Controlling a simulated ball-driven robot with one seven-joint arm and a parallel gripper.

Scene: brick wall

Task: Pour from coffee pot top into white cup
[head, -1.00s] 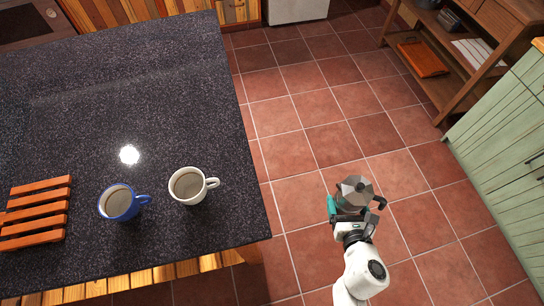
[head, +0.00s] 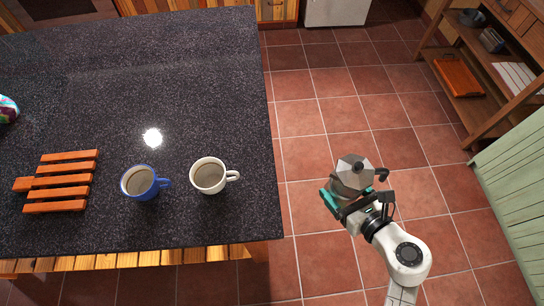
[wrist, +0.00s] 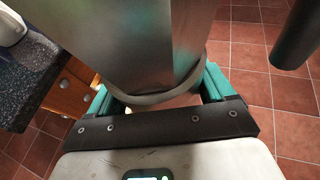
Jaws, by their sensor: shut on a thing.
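The silver coffee pot (head: 354,172), with a black handle and lid knob, is upright in my gripper (head: 342,196). My gripper's teal fingers are shut around the pot's lower body, and it is held over the floor, right of the counter. In the wrist view the pot's metal body (wrist: 150,45) fills the upper middle between the teal fingers. The white cup (head: 209,176) stands on the dark counter near its right edge, its handle pointing right toward the pot. The cup shows a greyish-brown inside. The pot is apart from the cup.
A blue mug (head: 140,183) stands just left of the white cup. An orange slatted trivet (head: 62,181) lies further left on the speckled counter (head: 190,80). A wooden shelf (head: 440,75) and green cabinets (head: 515,180) are at the right. The tiled floor between is clear.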

